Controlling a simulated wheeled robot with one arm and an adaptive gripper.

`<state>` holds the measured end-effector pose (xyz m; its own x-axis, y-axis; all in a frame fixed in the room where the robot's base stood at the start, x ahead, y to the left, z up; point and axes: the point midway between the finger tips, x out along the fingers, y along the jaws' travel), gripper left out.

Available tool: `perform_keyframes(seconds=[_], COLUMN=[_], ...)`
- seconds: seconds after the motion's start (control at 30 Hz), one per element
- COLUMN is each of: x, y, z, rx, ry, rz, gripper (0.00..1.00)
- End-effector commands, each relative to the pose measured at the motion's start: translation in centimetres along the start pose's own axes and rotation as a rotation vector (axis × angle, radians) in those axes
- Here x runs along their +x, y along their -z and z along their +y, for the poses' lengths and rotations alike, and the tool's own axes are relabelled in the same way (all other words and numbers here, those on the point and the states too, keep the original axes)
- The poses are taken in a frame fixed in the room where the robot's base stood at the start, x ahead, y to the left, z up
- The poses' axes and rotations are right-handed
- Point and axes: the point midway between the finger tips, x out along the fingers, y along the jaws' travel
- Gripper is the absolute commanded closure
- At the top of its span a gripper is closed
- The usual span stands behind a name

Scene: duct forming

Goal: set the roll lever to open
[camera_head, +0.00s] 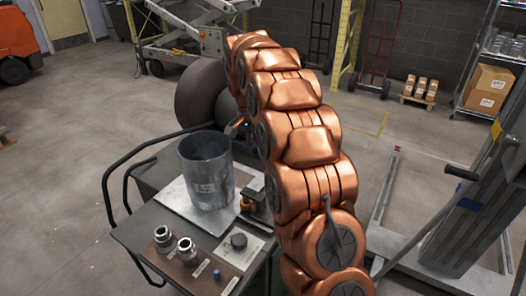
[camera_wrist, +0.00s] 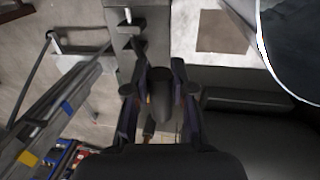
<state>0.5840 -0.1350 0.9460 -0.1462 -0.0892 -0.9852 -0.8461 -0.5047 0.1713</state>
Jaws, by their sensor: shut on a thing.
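In the wrist view my gripper (camera_wrist: 158,92) has its two dark fingers on either side of a dark, round-ended handle (camera_wrist: 161,103), and is shut on it. This handle appears to be the roll lever; its lower part is hidden by my gripper's body, and I cannot tell its setting. In the head view my copper-coloured arm fills the middle and hides my gripper and the gripped handle. A grey metal cylinder (camera_head: 205,172) stands upright on a pale plate on the cart.
A grey machine (camera_head: 475,220) with a black-tipped lever (camera_head: 458,172) stands at the right. Cardboard boxes (camera_head: 488,87) are on a rack behind. Open floor lies at the left.

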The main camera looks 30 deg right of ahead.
Motion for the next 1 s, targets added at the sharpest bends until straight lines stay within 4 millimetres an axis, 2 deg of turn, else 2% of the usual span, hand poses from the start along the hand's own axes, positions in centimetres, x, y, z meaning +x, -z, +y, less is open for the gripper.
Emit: perform_keyframes(seconds=[0.67, 0.7, 0.9, 1.0], x=[0.53, 0.53, 0.49, 0.46], y=[-0.01, -0.01, 0.03, 0.06], z=[-0.65, -0.66, -0.60, -0.56], rx=[0.005, 0.004, 0.005, 0.005], ry=[0.002, 0.002, 0.001, 0.001], rz=[-0.007, -0.007, -0.005, -0.005], gripper=[1.00, 0.74, 0.53, 0.51])
